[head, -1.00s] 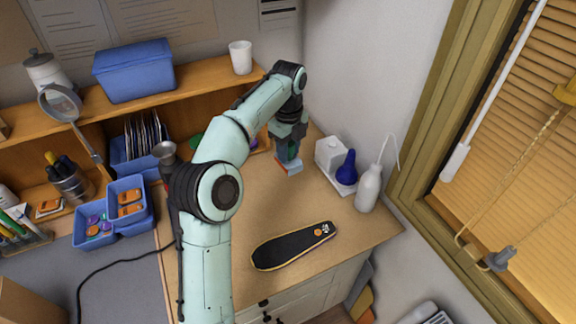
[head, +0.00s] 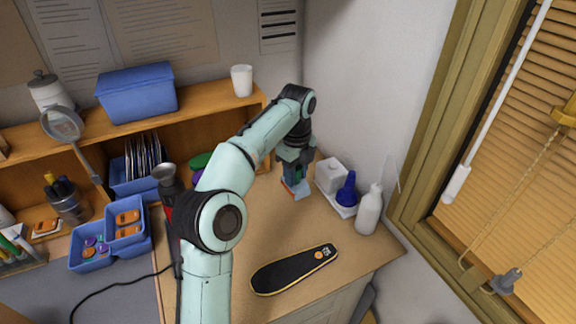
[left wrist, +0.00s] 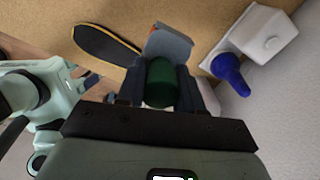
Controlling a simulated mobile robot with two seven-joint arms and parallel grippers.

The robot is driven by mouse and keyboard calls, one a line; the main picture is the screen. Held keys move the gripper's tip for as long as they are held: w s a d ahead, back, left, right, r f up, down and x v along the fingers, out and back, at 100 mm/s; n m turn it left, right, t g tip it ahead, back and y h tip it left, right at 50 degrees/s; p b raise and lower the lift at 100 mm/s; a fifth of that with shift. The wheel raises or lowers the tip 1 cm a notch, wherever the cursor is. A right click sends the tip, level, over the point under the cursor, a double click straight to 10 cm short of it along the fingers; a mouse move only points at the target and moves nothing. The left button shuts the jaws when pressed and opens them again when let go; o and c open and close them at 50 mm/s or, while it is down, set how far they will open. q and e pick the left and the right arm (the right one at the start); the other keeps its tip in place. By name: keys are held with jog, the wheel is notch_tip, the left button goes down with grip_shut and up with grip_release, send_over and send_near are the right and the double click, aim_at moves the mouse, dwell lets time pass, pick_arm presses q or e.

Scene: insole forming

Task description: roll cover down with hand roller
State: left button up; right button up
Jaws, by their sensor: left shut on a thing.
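A black insole-shaped piece (head: 293,270) with a yellow edge and an orange dot lies flat near the front edge of the wooden worktop. The same piece shows in the left wrist view (left wrist: 106,43). My left gripper (head: 294,166) is at the back of the worktop, apart from the insole. It is shut on the hand roller, whose green handle (left wrist: 160,84) sits between the fingers in the left wrist view. A pale grey-blue block with a red edge (head: 297,188) shows below the gripper, low over or on the worktop; contact is unclear. My right gripper is not seen.
A white box (head: 331,174), a blue nozzle-shaped thing (head: 347,190) and a white bottle (head: 369,210) stand right of my gripper by the wall. Blue bins (head: 125,222) and a wooden shelf (head: 215,113) are at left and back. Worktop between gripper and insole is clear.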

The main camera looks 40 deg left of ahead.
pick_arm(q)
jog(key=shift+m+t, duration=0.3)
jog(key=shift+m, duration=0.2)
jog(key=shift+s+d+f+b, duration=0.5)
jog(key=shift+d+f+b, duration=0.45)
jog(key=shift+d+f, duration=1.35)
jog(key=shift+s+d+f+b, duration=0.5)
jog(key=shift+d+f+b, duration=0.5)
jog(key=shift+d+f, duration=1.25)
jog(key=shift+s+d+f+b, duration=0.5)
jog(key=shift+d+f+b, duration=0.8)
jog(key=shift+f, duration=1.65)
jog(key=shift+d+p, duration=0.3)
jog(key=shift+p, duration=0.05)
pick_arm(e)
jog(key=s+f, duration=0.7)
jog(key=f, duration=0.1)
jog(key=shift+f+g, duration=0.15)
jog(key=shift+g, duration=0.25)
pick_arm(q)
jog(key=shift+w, duration=0.1)
jog(key=shift+f, duration=0.75)
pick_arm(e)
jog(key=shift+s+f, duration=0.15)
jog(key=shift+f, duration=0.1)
pick_arm(q)
jog(key=shift+f, duration=0.2)
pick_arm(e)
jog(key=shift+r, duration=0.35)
